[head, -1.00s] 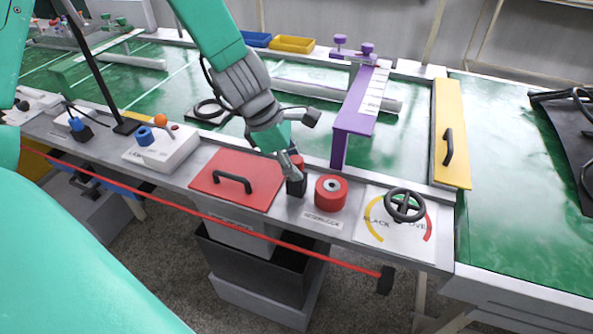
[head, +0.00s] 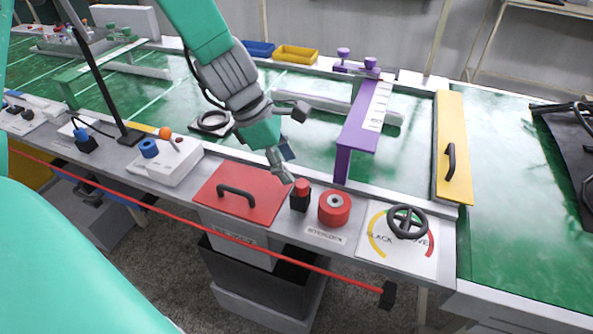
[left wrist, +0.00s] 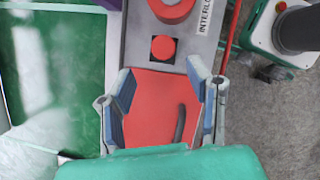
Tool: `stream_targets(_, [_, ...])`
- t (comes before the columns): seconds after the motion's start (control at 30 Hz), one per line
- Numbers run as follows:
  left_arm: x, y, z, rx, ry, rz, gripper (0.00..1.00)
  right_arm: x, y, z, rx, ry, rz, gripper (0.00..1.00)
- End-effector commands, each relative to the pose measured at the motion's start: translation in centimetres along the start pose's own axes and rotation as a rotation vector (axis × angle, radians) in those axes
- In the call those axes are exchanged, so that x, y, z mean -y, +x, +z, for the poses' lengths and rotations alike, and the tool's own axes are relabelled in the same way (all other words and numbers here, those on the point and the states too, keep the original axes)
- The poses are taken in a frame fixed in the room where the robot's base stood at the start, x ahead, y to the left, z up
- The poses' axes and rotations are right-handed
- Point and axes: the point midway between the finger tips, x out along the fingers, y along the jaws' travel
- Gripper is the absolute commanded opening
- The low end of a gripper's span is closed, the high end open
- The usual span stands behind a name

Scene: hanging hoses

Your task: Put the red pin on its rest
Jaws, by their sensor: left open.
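The red pin (head: 302,186) shows as a short red top standing upright in a small black block, its rest (head: 300,202), on the console's front ledge. In the left wrist view the red pin (left wrist: 163,48) is seen from above, just beyond the fingertips. A red interlock ring (head: 334,208) with a grey centre sits to the right of the block; part of it shows at the top of the left wrist view (left wrist: 172,8). My left gripper (head: 284,167) is open and empty, above and to the left of the pin, apart from it. My right gripper is not in view.
A red lid (head: 243,191) with a black handle lies left of the block. A black handwheel (head: 407,222) stands to the right. A purple bracket (head: 362,125) rises behind. A red cord (head: 200,219) runs along the front edge.

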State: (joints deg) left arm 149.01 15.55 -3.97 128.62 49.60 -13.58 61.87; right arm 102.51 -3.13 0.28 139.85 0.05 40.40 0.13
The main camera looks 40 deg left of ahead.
Motion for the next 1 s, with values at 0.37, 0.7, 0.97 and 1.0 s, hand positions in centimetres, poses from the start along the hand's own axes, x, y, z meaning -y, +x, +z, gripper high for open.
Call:
stream_targets(0.37, [0.0,-6.1,0.2,-0.001,0.002,0.000,0.45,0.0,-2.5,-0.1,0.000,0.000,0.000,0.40])
stream_targets(0.7, [0.0,-6.4,0.0,-0.001,0.001,-0.002,0.45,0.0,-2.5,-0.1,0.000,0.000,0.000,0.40])
stream_targets(0.97, [0.0,-6.4,0.0,-0.001,0.001,-0.002,0.45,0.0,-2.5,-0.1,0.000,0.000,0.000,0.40])
stream_targets(1.0, [0.0,-6.4,0.1,-0.001,0.001,-0.001,0.45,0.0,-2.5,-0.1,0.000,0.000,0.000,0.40])
